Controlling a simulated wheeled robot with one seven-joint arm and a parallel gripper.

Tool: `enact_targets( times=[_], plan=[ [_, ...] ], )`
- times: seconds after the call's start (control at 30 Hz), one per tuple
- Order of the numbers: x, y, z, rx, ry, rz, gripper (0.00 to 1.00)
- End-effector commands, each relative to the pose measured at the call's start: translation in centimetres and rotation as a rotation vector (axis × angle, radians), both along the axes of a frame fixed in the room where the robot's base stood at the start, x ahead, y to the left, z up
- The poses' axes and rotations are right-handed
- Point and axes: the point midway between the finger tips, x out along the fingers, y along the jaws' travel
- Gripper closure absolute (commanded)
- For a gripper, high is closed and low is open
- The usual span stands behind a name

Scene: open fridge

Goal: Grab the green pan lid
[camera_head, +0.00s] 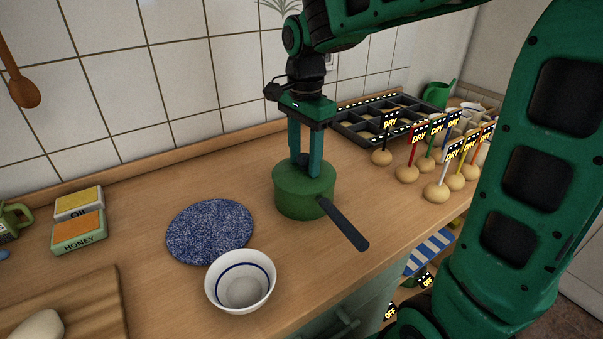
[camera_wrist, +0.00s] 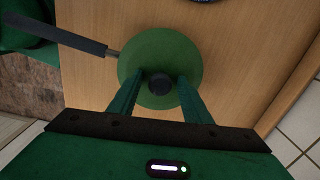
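A green pan (camera_head: 303,201) with a dark handle (camera_head: 345,224) stands on the wooden counter. Its green lid (camera_head: 290,176) lies on top, and the lid (camera_wrist: 161,55) with its round black knob (camera_wrist: 159,85) fills the middle of the wrist view. My gripper (camera_head: 306,170) points straight down over the lid. In the wrist view my gripper (camera_wrist: 160,82) has its two fingers apart, one on each side of the knob. A gap seems to show between the fingers and the knob; I cannot tell whether the tips touch the lid.
A white bowl (camera_head: 240,299) and a blue speckled round mat (camera_head: 210,232) are to the left of the pan. Several flagged round objects (camera_head: 437,191) and a black compartment tray (camera_head: 350,129) are to the right. Oil and honey boxes (camera_head: 78,232) stand far left. The tiled wall is close behind.

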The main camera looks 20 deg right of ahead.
Motion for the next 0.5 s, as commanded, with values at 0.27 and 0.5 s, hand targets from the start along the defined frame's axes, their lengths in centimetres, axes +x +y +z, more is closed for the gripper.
enact_targets(
  times=[0.27,0.5],
  plan=[
    [-0.09,-0.01,-0.25,0.0,0.005,0.0,1.0],
    [-0.13,0.0,-0.36,0.0,0.008,0.001,1.0]
  ],
)
